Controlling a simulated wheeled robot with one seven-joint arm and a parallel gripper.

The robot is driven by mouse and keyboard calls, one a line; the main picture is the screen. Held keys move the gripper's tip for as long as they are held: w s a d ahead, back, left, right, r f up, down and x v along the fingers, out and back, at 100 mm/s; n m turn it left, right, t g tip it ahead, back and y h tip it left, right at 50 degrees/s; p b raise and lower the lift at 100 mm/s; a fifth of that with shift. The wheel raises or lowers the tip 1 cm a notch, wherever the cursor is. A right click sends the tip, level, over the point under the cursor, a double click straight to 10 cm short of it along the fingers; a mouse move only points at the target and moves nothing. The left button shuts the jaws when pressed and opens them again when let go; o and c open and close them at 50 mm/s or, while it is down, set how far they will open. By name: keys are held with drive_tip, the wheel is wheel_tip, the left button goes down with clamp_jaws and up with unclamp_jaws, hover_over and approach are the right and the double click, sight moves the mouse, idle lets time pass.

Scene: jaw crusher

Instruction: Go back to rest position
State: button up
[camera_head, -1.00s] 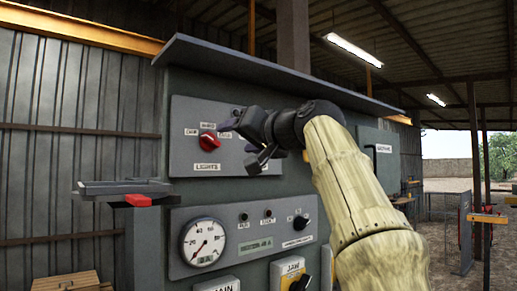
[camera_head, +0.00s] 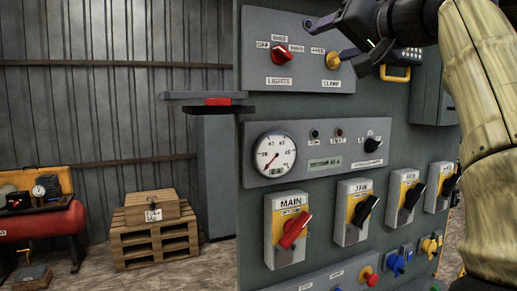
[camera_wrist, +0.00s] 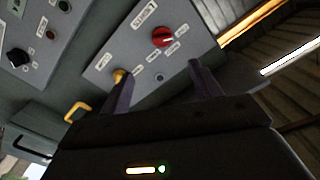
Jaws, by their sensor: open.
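My gripper (camera_head: 327,38) is at the top of the head view, in front of the upper part of the grey control panel (camera_head: 245,130). In the wrist view my gripper (camera_wrist: 160,82) has its two dark fingers apart with nothing between them. The red LIGHTS knob (camera_head: 282,55) is left of the gripper, and it also shows in the wrist view (camera_wrist: 162,37). The yellow CLAMP knob (camera_head: 333,61) is just below the fingers in the head view. In the wrist view the yellow knob (camera_wrist: 119,76) appears close beside the left finger; I cannot tell whether they touch.
Below are a gauge (camera_head: 273,154), the red MAIN switch (camera_head: 294,231) and the black JAW switch (camera_head: 366,209). A shelf with a red part (camera_head: 218,101) juts out left of the panel. A wooden box (camera_head: 153,208) on a pallet and a red compressor (camera_head: 42,222) stand at left.

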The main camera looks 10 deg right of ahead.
drive_tip(key=w+d+f+m+g+h+p, duration=0.1)
drive_tip(key=w+f, duration=0.3)
drive_tip(key=f, duration=0.3)
drive_tip(key=w+d+f+m+g+h+p, duration=0.1)
drive_tip(key=w+f+g, duration=0.1)
drive_tip(key=w+f, duration=0.35)
wheel_tip(320, 180, down, 22)
drive_tip(key=a+r+g+h+p, duration=0.1)
drive_tip(key=a+g+h, duration=0.1)
drive_tip(key=g, duration=0.2)
drive_tip(key=s+a+f+n+g+p, duration=0.1)
drive_tip(key=s+a+f+n+g, duration=0.1)
drive_tip(key=s+f, duration=0.9)
drive_tip(key=s+a+f+n+g+h+p, duration=0.1)
drive_tip(key=s+f+g, duration=0.4)
drive_tip(key=s+f, duration=0.6)
wheel_tip(320, 180, down, 7)
drive_tip(key=shift+s+a+n+h+p, duration=0.3)
drive_tip(key=shift+s+a+n+p, duration=0.25)
drive_tip(key=shift+a, duration=0.65)
drive_tip(key=shift+w, duration=0.3)
